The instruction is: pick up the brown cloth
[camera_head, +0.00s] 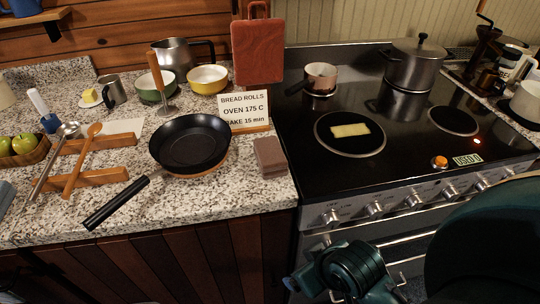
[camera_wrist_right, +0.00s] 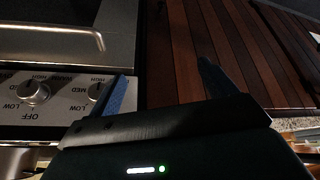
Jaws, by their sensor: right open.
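The brown cloth (camera_head: 269,156) looks like a small folded stack. It lies on the speckled counter near its right end, beside the stove and right of the black frying pan. My right gripper (camera_wrist_right: 166,84) is open and empty, with its two fingers spread in the right wrist view. In the head view my right arm comes in at the bottom right, and the gripper (camera_head: 291,284) is low in front of the stove and cabinet, below the counter edge and apart from the cloth. The cloth is not visible in the wrist view. My left gripper is not in view.
The frying pan (camera_head: 190,143) has its handle toward the counter's front edge. A recipe sign (camera_head: 245,107) and a red board (camera_head: 258,52) stand behind the cloth. The stove's knobs (camera_head: 375,209) are close to my right arm. A small counter area before the cloth is clear.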

